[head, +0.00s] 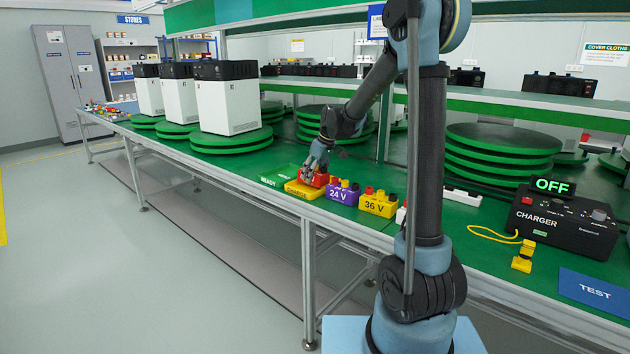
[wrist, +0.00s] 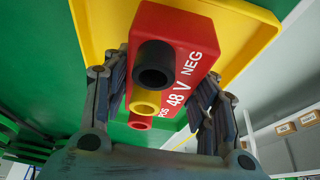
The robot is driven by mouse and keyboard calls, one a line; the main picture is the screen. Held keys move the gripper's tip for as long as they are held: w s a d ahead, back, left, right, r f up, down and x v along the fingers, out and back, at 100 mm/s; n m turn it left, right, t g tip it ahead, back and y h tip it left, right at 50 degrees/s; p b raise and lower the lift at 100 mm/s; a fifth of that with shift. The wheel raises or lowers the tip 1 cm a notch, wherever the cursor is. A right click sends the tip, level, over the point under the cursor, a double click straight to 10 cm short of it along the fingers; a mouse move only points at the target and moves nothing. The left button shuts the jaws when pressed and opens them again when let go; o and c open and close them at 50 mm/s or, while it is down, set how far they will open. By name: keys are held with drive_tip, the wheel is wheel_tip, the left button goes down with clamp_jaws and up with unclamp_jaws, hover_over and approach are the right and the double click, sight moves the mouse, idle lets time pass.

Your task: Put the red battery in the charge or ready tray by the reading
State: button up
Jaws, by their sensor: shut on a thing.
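The red battery (head: 321,180) is between the fingers of my gripper (head: 311,168), which is shut on it, at the yellow charge tray (head: 299,191). In the wrist view the red battery (wrist: 190,38) shows "48 V" and "NEG", with black, yellow and red terminals facing the camera. The yellow tray (wrist: 252,22) lies behind it there. I cannot tell whether the battery touches the tray floor. The green ready tray (head: 272,177) is just left of the charge tray. The black charger (head: 562,225) is at the right; its display (head: 553,186) reads "OFF".
A purple 24 V battery (head: 343,193) and a yellow 36 V battery (head: 378,205) stand close to the right of the charge tray. A yellow connector (head: 522,258) on a cord lies before the charger, beside a blue TEST mat (head: 594,292). White units on green turntables (head: 232,142) stand further left.

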drive_tip(key=shift+f, duration=1)
drive_tip(key=o, duration=1.6)
drive_tip(key=shift+s, duration=0.1)
drive_tip(key=v, duration=1.2)
